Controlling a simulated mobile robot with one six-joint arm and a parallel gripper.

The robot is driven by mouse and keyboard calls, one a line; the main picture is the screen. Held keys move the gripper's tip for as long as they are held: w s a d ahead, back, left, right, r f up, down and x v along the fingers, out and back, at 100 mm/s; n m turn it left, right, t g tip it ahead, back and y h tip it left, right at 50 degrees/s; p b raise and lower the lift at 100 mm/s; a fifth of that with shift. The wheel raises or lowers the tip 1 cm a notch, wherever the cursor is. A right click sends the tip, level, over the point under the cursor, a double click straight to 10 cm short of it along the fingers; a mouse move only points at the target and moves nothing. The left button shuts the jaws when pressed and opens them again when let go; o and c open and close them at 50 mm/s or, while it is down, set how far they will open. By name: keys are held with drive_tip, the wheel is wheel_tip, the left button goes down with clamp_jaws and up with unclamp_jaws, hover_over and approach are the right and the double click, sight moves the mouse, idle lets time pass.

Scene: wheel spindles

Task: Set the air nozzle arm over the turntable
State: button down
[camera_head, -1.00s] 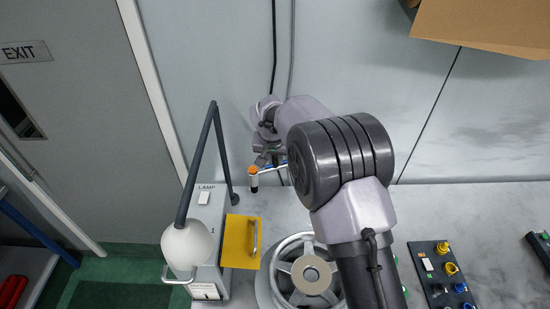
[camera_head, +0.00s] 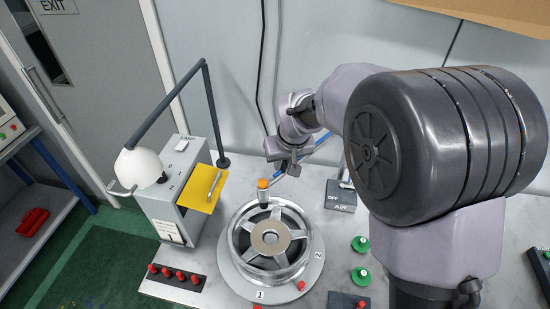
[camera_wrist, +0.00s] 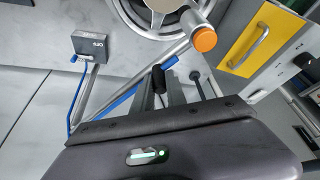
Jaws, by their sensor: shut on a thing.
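The air nozzle arm is a grey tube (camera_wrist: 130,92) with a blue hose and an orange-capped nozzle (camera_head: 263,186), which also shows in the wrist view (camera_wrist: 204,38). My gripper (camera_head: 287,163) is shut on the arm near a black part, seen between the fingers in the wrist view (camera_wrist: 160,82). The turntable (camera_head: 240,283) carries a silver spoked wheel (camera_head: 302,262). In the head view the nozzle appears at the wheel's back rim; in the wrist view it appears just outside the rim. Its height above the wheel is unclear.
A lamp box (camera_head: 168,212) with a yellow flap (camera_head: 203,190) and white lamp (camera_head: 139,168) stands left of the turntable. An OFF-marked switch box (camera_head: 341,197) is behind right. Red pegs (camera_head: 180,275) and green knobs (camera_head: 360,244) sit nearby.

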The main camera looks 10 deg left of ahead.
drive_tip(key=shift+s+d+n, duration=0.3)
drive_tip(key=shift+s+d, duration=0.25)
drive_tip(key=shift+d, duration=0.3)
drive_tip(key=c, duration=1.3)
unclamp_jaws()
drive_tip(key=shift+c, duration=0.2)
drive_tip(key=p+v, duration=0.1)
drive_tip(key=v, duration=1.6)
drive_tip(key=shift+d+r, duration=0.25)
drive_tip(key=shift+r, duration=0.05)
drive_tip(key=shift+w, duration=0.1)
drive_tip(key=s+d+f+m+b, duration=0.5)
drive_tip(key=s+f+b, duration=0.5)
drive_tip(key=f+b, duration=0.2)
drive_tip(key=s+d+f+m+t+b, duration=0.1)
drive_tip(key=s+d+f+m+b, duration=0.4)
drive_tip(key=s+d+f+b, duration=0.3)
wheel_tip(320, 180, down, 7)
drive_tip(key=s+b, duration=0.2)
drive_tip(key=b, duration=0.2)
drive_tip(key=shift+s+t+b, duration=0.3)
drive_tip(key=shift+s, duration=0.1)
